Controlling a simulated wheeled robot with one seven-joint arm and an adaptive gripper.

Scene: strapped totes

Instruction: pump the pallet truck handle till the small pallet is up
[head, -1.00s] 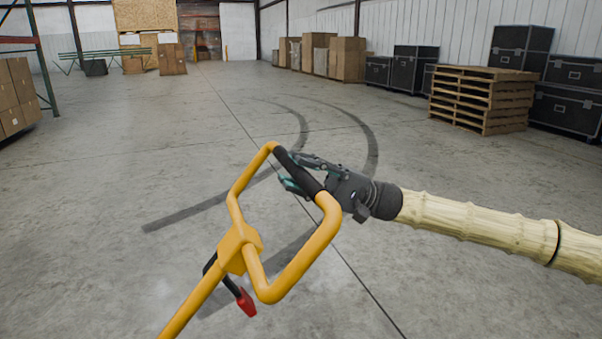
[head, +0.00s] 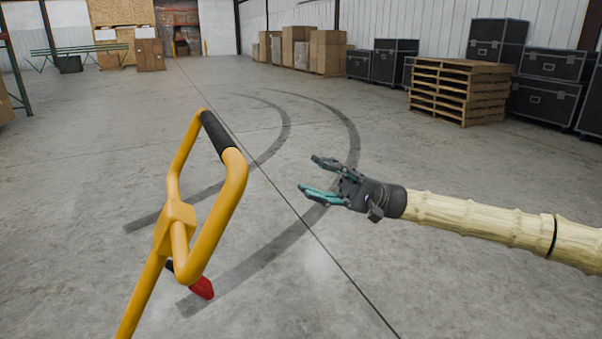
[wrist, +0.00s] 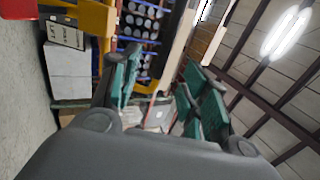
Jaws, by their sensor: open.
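The yellow pallet truck handle (head: 238,195) stands tilted at the left of the head view, a loop with a black grip (head: 216,135) on top. A red lever (head: 202,288) sits low on its shaft. My gripper (head: 306,177) is open and empty to the right of the handle, apart from it, its fingers pointing left toward it. In the wrist view my gripper's teal finger pads (wrist: 160,90) are spread with nothing held between them. The truck's forks and the small pallet do not show in the head view.
A stack of wooden pallets (head: 460,92) stands at the right, beside black cases (head: 543,100). Cardboard boxes (head: 327,52) line the back wall. The concrete floor around the handle and my gripper is clear. The wrist view shows blurred shelving and a lit lamp (wrist: 286,32).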

